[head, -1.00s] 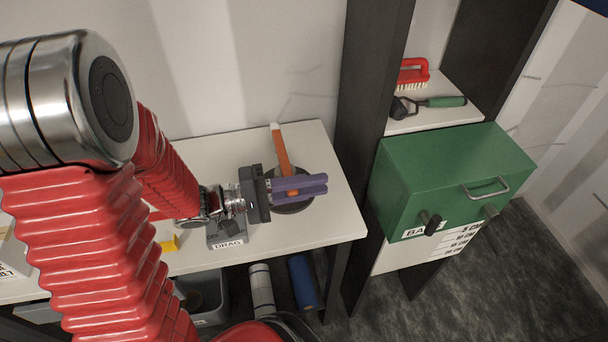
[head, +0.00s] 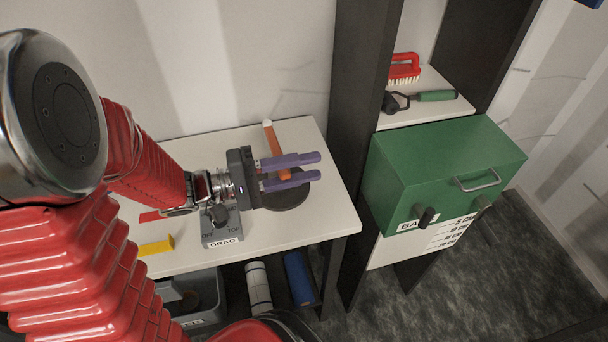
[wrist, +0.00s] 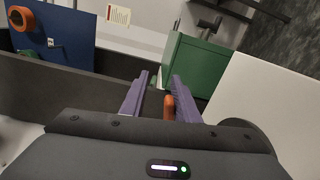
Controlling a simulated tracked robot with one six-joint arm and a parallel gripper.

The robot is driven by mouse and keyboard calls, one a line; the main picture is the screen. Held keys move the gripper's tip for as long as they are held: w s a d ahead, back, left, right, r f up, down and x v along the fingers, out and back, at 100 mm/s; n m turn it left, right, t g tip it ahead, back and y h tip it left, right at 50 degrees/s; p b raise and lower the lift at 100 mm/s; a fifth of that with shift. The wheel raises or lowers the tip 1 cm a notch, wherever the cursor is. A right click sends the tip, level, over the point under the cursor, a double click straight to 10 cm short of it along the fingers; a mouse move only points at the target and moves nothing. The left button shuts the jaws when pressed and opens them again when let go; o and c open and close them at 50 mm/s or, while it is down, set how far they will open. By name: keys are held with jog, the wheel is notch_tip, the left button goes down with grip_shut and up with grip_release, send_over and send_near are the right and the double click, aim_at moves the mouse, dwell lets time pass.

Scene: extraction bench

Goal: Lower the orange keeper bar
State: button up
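The orange keeper bar (head: 276,146) has a pale tip and slants up from near a dark round disc (head: 287,199) on the bench. Its lower part is partly hidden by my gripper. My gripper (head: 318,166) is open, with its two purple fingers spread apart and pointing right over the disc. In the wrist view, a short orange piece (wrist: 169,106), seemingly the bar, shows between the fingers (wrist: 161,75), closer to the right one. I cannot tell if it touches that finger. Nothing appears clamped.
A grey DRAG box (head: 221,229) with a knob stands below my wrist, near a yellow block (head: 157,246). A dark upright (head: 357,110) and a green box (head: 440,165) stand right of the white bench (head: 330,215). Bare bench lies right of the disc.

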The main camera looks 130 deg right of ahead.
jog(key=shift+s+r, duration=0.1)
jog(key=shift+r, duration=2.75)
jog(key=shift+c, duration=0.3)
